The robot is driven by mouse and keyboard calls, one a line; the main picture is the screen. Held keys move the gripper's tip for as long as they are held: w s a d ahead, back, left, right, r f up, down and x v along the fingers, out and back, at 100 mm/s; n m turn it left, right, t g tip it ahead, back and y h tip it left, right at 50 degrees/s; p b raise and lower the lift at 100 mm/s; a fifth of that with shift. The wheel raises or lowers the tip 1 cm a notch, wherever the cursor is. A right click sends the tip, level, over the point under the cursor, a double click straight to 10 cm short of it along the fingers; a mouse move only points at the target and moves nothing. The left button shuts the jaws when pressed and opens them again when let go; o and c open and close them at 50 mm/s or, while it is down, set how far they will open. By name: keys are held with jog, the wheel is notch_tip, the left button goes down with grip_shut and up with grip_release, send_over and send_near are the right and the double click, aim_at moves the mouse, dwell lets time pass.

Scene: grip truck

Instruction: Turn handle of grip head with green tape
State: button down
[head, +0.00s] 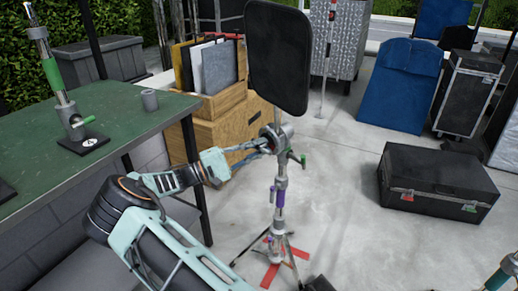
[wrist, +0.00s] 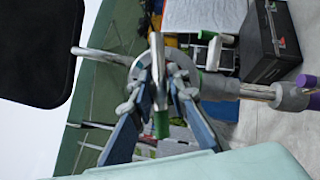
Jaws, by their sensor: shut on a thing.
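The grip head (head: 279,133) is a grey metal clamp on top of an upright stand, with a black flat panel (head: 278,55) above it. In the wrist view its round disc (wrist: 180,62) lies behind my fingertips. A silver handle (wrist: 157,75) with green tape (wrist: 161,124) at its end runs between my fingers. My gripper (head: 264,143) reaches the head from the left and is shut on this handle; its fingers also show in the wrist view (wrist: 158,92). The exact contact is partly hidden in the head view. Another green-ended handle (head: 297,158) sticks out at the head's right.
The stand has a purple band (head: 278,197) and legs over red floor tape (head: 270,273). A green table (head: 130,115) at left bears another grip head (head: 77,130) with green tape. A black case (head: 440,183) lies at right. Open concrete lies between the stand and the case.

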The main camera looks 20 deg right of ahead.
dwell(0.4)
jog(key=c, duration=1.8)
grip_release()
jog(key=shift+c, duration=0.2)
jog(key=shift+a, duration=0.1)
jog(key=v, duration=1.2)
